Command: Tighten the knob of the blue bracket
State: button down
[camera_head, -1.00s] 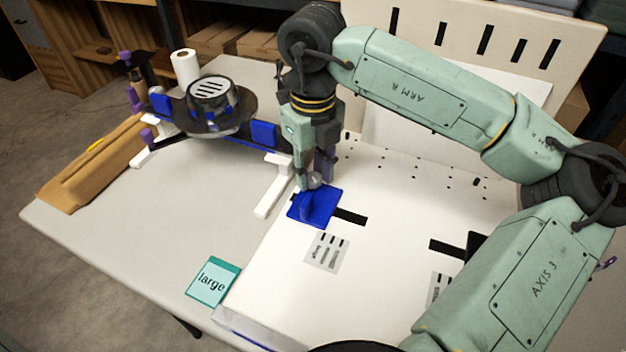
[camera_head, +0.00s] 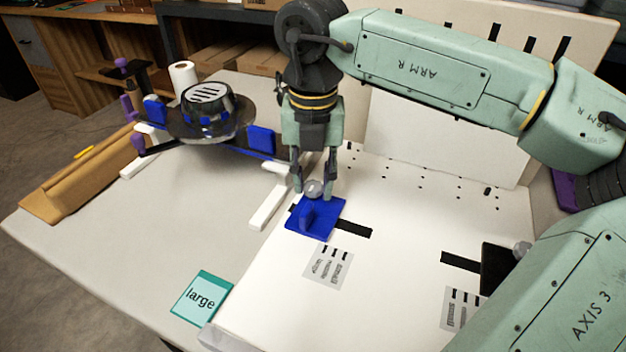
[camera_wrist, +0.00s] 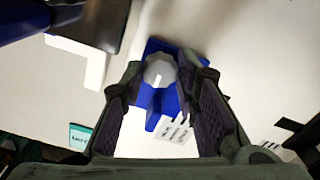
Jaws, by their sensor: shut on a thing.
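The blue bracket (camera_head: 326,222) lies flat on the white board, over a black slot, with a raised blue rib on its top. Its round grey-white knob (camera_head: 313,188) stands at the bracket's far edge. My gripper (camera_head: 313,192) points down from above with its two fingers on either side of the knob, shut on it. In the wrist view the knob (camera_wrist: 160,70) sits between the fingertips (camera_wrist: 165,75), and the blue bracket (camera_wrist: 152,52) shows around and below it. The fingertips hide the knob's sides in part.
A black bracket (camera_head: 500,270) with a grey knob stands at the right, partly behind my arm. A dark round device with blue parts (camera_head: 210,112) stands at the left. A teal card reading "large" (camera_head: 202,297) lies at the front. An upright panel (camera_head: 440,130) closes the back.

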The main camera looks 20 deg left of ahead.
aim_at(313, 186)
dwell(0.5)
jog(key=c, duration=1.5)
grip_release()
notch_tip(313, 186, up, 12)
jog(key=shift+r, duration=0.1)
